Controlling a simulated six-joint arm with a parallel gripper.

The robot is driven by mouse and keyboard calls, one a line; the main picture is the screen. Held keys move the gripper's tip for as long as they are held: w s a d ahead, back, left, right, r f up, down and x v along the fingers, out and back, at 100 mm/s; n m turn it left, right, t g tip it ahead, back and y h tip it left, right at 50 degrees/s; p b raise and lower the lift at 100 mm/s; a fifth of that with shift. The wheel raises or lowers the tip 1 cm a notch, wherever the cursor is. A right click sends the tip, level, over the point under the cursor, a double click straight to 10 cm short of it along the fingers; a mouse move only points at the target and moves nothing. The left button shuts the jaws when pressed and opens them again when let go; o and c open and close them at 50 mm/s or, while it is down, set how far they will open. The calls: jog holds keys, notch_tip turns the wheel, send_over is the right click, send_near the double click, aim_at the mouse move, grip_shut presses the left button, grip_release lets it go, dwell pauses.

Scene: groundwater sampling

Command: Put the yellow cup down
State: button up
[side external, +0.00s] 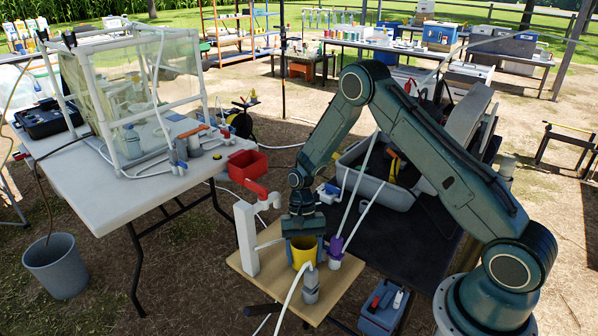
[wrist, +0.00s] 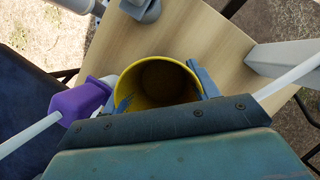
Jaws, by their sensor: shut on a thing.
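The yellow cup (side external: 303,250) is upright between the fingers of my gripper (side external: 303,251), over the small wooden board. In the wrist view I look into the open mouth of the cup (wrist: 160,82), and its inside looks empty. My gripper (wrist: 162,88) is shut on the cup, with a finger on either side of the rim. The cup's base is partly hidden in the side view, so I cannot tell whether it touches the board.
The wooden board (side external: 252,278) has a white post (side external: 246,238) on the left, a purple-capped fitting (side external: 336,246) at right and a grey fitting with a white hose (side external: 310,284) in front. A purple piece (wrist: 80,103) is close beside the cup. Bare wood (wrist: 195,30) shows beyond it.

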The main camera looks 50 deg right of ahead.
jog(key=shift+f, duration=0.55)
jog(key=shift+f, duration=0.15)
jog(key=o, duration=0.7)
jog(key=shift+c, duration=0.2)
notch_tip(320, 180, up, 10)
jog(key=shift+w+d, duration=0.4)
